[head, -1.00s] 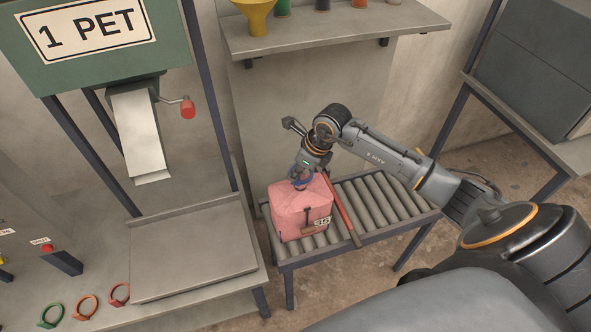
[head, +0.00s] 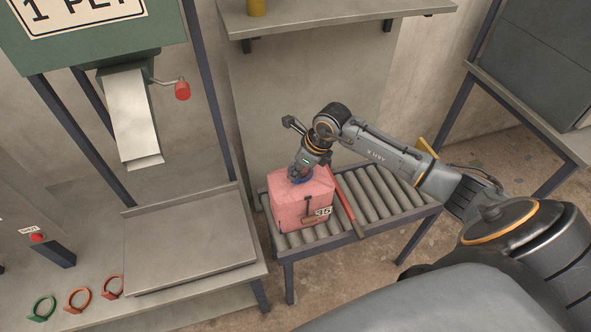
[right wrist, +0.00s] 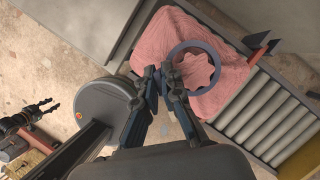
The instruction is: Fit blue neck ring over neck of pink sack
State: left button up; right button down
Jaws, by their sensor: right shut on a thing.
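The pink sack (head: 287,212) stands on the roller stand, a boxy bag with a dark tag on its front; it also shows in the right wrist view (right wrist: 165,38). My right gripper (head: 298,174) is right over its top, fingers pointing down. In the right wrist view its fingers (right wrist: 160,74) are shut on the rim of the blue neck ring (right wrist: 193,44). Wavy pink cloth shows inside the ring; I cannot tell if the ring is around the neck or just above it. My left gripper (right wrist: 48,108) looks open and empty.
A red bar (head: 344,203) lies along the rollers (head: 385,196) right beside the sack. Green, orange and red rings (head: 77,300) lie on the bench at left. A steel plate (head: 190,245) and chute (head: 137,120) stand left. A wall shelf (head: 340,15) is behind.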

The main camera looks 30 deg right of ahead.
jog(key=c, duration=1.4)
grip_release()
jog(key=shift+r, duration=0.15)
jog(key=v, duration=1.2)
